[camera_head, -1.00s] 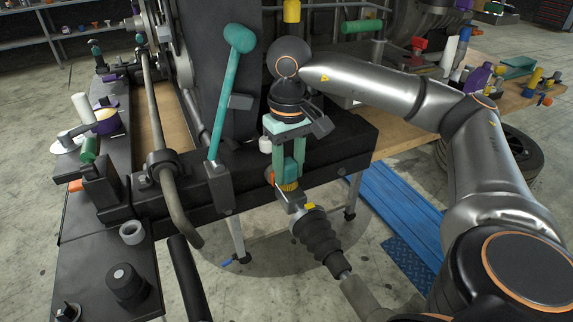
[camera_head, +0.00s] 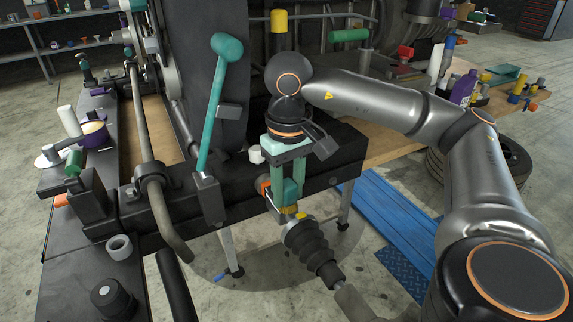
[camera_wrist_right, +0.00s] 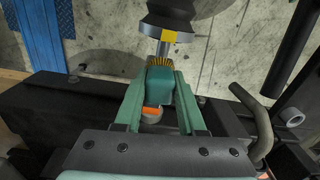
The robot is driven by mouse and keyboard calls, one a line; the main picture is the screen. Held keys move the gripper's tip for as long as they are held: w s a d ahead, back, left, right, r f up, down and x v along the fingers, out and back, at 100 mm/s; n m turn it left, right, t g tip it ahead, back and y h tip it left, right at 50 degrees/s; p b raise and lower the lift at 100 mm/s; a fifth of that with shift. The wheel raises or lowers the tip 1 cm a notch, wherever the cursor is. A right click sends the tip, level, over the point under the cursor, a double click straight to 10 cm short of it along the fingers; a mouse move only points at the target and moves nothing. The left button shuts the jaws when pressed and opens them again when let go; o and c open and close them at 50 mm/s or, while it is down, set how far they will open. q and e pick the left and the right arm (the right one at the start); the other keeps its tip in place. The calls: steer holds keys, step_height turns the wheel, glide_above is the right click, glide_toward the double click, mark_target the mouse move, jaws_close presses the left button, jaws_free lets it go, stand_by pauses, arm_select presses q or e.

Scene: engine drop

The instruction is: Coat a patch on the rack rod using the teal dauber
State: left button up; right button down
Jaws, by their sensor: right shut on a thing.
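My right gripper (camera_head: 288,205) is shut on the teal dauber (camera_head: 291,190), whose bristles point down and outward. In the right wrist view the teal block of the dauber (camera_wrist_right: 159,85) sits between the fingers, with golden bristles (camera_wrist_right: 160,62) at its far end. The short metal rack rod (camera_wrist_right: 164,49) shows just beyond the bristles, beside a black bellows boot (camera_head: 309,246) with a yellow mark (camera_wrist_right: 170,38). The bristles overlap the rod's near end in the picture; I cannot tell whether they touch. My left gripper is out of view.
A teal mallet (camera_head: 213,110) stands upright in a holder left of my gripper. A purple pot (camera_head: 94,134) with pale contents, a grey ring (camera_head: 119,247) and a black knob (camera_head: 112,299) are on the black bench at left. Blue ramps (camera_head: 395,222) lie on the floor at right.

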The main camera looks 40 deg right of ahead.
steer(key=shift+w, duration=0.1)
stand_by(0.3)
steer(key=shift+w+d, duration=0.25)
steer(key=shift+w, duration=0.5)
steer(key=shift+w+d, duration=0.25)
steer(key=shift+w, duration=0.45)
steer(key=shift+w+d, duration=0.25)
steer(key=shift+w, duration=0.5)
steer(key=shift+s, duration=0.15)
steer(key=shift+s+a+b, duration=0.2)
steer(key=shift+s+a, duration=0.05)
steer(key=shift+s, duration=0.45)
steer(key=shift+s+a+b, duration=0.2)
steer(key=shift+s+a, duration=0.05)
steer(key=shift+s, duration=0.5)
steer(key=shift+s+a+b, duration=0.2)
steer(key=shift+s+a, duration=0.05)
steer(key=shift+s, duration=0.45)
